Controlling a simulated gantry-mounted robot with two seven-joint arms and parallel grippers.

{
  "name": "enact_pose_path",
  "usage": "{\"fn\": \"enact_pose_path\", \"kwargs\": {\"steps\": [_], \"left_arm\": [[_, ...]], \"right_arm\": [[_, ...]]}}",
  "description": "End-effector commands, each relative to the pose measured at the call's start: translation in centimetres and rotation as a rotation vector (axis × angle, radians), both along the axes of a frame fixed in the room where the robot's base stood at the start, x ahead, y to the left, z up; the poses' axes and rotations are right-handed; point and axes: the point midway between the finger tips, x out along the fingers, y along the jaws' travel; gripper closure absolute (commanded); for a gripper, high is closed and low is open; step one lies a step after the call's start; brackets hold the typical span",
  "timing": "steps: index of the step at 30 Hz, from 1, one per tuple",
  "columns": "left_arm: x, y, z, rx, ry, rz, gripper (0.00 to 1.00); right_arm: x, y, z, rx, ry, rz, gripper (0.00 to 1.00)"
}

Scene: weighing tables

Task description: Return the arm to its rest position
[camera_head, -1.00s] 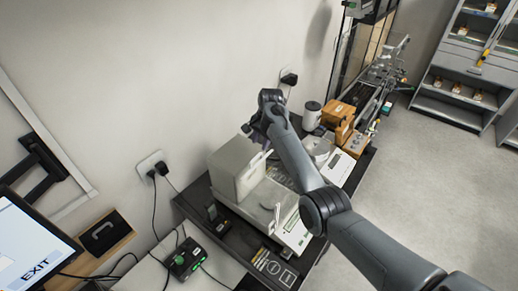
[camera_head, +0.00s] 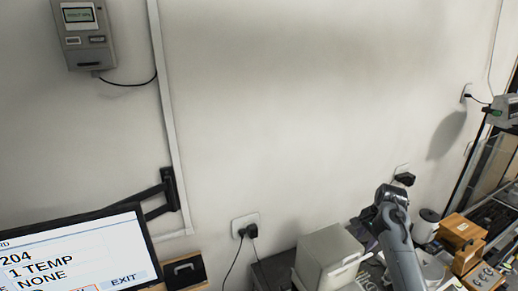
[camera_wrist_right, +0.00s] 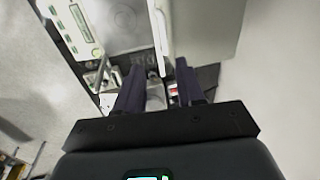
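My right arm comes up from the lower right of the head view. Its wrist is bent over, and the dark right gripper (camera_head: 367,228) hangs beside the pale box-shaped instrument (camera_head: 322,252). In the right wrist view the two dark fingers of my right gripper (camera_wrist_right: 159,66) stand apart. A clear bottle-like object (camera_wrist_right: 155,93) shows between them, seemingly beyond and below them. I see nothing held. My left gripper is in neither view.
A monitor (camera_head: 85,250) on a wall arm stands at the lower left. A white jar (camera_head: 426,226) and orange-brown boxes (camera_head: 461,231) stand right of my right wrist. A wall unit (camera_head: 84,32) hangs upper left.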

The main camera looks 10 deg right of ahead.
Motion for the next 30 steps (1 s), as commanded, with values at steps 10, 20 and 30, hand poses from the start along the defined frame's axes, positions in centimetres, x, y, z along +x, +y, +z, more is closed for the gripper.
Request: {"fn": "enact_pose_path", "kwargs": {"steps": [10,20,30], "left_arm": [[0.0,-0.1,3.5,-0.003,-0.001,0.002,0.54],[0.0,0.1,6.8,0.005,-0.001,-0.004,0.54],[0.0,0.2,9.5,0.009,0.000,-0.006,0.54]], "right_arm": [[-7.5,4.0,-7.6,-0.222,0.020,0.369,0.62],[-20.8,12.4,-11.5,-0.358,0.010,0.870,0.62],[-35.1,20.6,-8.1,-0.374,-0.070,1.291,0.62]]}}
